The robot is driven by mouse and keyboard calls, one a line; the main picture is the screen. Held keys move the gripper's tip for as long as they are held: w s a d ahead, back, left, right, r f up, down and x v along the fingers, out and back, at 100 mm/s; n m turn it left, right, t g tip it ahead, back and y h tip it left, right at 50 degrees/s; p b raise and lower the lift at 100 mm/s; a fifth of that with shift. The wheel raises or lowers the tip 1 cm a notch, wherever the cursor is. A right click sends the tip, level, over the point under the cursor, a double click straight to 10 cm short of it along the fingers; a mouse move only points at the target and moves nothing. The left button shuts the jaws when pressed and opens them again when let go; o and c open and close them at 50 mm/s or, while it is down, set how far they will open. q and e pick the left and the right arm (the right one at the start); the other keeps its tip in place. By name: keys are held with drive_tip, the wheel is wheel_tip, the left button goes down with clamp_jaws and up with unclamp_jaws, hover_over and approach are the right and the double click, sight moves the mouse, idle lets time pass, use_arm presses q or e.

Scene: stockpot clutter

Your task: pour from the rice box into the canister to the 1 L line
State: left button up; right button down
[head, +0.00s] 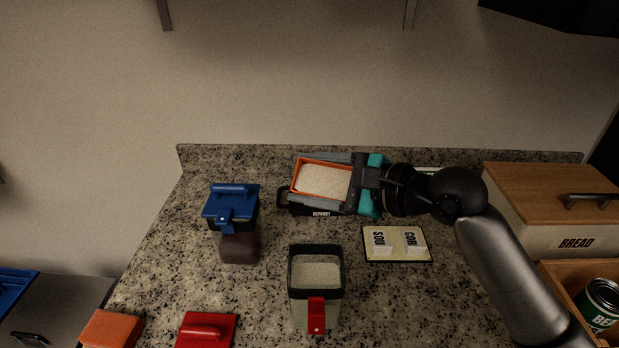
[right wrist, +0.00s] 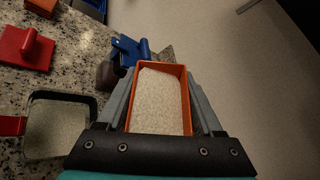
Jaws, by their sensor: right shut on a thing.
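The rice box (head: 297,186) is an open orange box filled with pale grains. My right gripper (head: 324,182) is shut on it, with a finger along each side, and holds it at the back of the counter. It also shows between the fingers in the right wrist view (right wrist: 186,72). The canister (head: 318,288) stands open at the front middle, with a dark rim, clear walls and a red clasp. Pale grains show inside it; its level lines cannot be read. The canister is left of the gripper in the right wrist view (right wrist: 92,105). My left gripper is not in view.
A blue-lidded canister (head: 231,207) with dark contents stands at left. A red lid (head: 207,330) and an orange block (head: 111,329) lie at the front left. A lettered card board (head: 397,257) and a bread box (head: 548,238) are at right. The wall is behind.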

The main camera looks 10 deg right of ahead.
drive_tip(key=shift+b, duration=0.4)
idle(0.3)
drive_tip(key=shift+s+f+n+t, duration=0.1)
drive_tip(key=shift+f+n+t, duration=0.7)
drive_tip(key=shift+f+n, duration=0.4)
idle(1.5)
drive_tip(key=shift+s+a+f+n+t+b, duration=0.15)
drive_tip(key=shift+f+n+t+b, duration=0.15)
drive_tip(key=shift+f+n+b, duration=0.3)
idle(1.2)
drive_tip(key=shift+s+f+n+t+b, duration=0.15)
drive_tip(key=shift+f+n+t+b, duration=0.35)
drive_tip(key=shift+f+n+b, duration=0.4)
idle(1.8)
